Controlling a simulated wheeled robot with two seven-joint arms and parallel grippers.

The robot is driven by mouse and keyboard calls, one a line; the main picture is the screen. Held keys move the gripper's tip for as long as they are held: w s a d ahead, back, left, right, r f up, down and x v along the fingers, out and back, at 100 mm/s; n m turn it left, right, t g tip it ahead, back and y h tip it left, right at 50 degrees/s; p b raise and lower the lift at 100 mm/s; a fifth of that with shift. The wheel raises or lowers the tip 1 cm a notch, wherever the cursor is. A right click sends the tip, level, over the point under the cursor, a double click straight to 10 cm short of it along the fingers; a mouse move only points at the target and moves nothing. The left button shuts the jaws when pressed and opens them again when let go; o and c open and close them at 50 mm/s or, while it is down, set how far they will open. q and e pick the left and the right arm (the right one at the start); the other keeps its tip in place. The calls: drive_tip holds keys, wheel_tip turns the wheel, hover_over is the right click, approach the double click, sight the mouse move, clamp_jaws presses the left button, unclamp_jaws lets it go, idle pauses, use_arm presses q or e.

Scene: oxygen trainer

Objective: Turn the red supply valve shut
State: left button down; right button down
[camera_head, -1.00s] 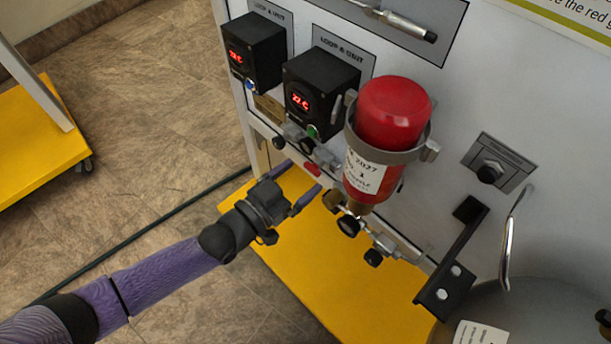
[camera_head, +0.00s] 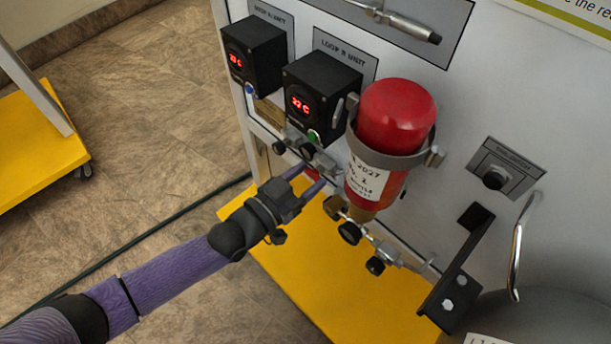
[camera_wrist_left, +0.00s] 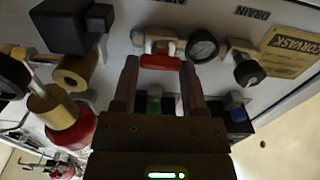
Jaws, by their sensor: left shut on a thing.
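The red supply valve's handle (camera_wrist_left: 160,62) is a small red bar on a metal fitting below the panel. In the wrist view it lies crosswise between the fingertips of my left gripper (camera_wrist_left: 159,66), one finger at each end. In the head view my left gripper (camera_head: 314,176) reaches in from the left, and only a bit of the red handle (camera_head: 312,174) shows between its fingers. The gripper is shut on the handle. My right gripper is in neither view.
A red bottle (camera_head: 396,118) in a metal bracket hangs just right of the gripper. Black knobs (camera_head: 350,232) sit below it. Two black display units (camera_head: 322,95) are above. A round gauge (camera_wrist_left: 203,46) is beside the valve.

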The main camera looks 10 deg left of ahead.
use_arm(q)
drive_tip(key=m+p, duration=0.1)
drive_tip(key=m, duration=0.1)
drive_tip(key=shift+m, duration=0.4)
drive_tip(key=shift+m+p, duration=0.3)
drive_tip(key=shift+m, duration=0.1)
drive_tip(key=m+p, duration=0.1)
drive_tip(key=m, duration=0.2)
drive_tip(key=shift+s+d+m, duration=0.1)
drive_tip(key=shift+m, duration=0.3)
drive_tip(key=m, duration=0.3)
drive_tip(key=shift+f+m, duration=0.1)
drive_tip(key=shift+m, duration=0.2)
drive_tip(key=m, duration=0.3)
drive_tip(key=shift+f, duration=0.15)
drive_tip(key=shift+m, duration=1.8)
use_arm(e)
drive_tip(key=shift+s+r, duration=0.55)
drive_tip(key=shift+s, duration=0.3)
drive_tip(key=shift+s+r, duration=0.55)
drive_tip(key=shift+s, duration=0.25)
use_arm(q)
drive_tip(key=shift+m, duration=0.3)
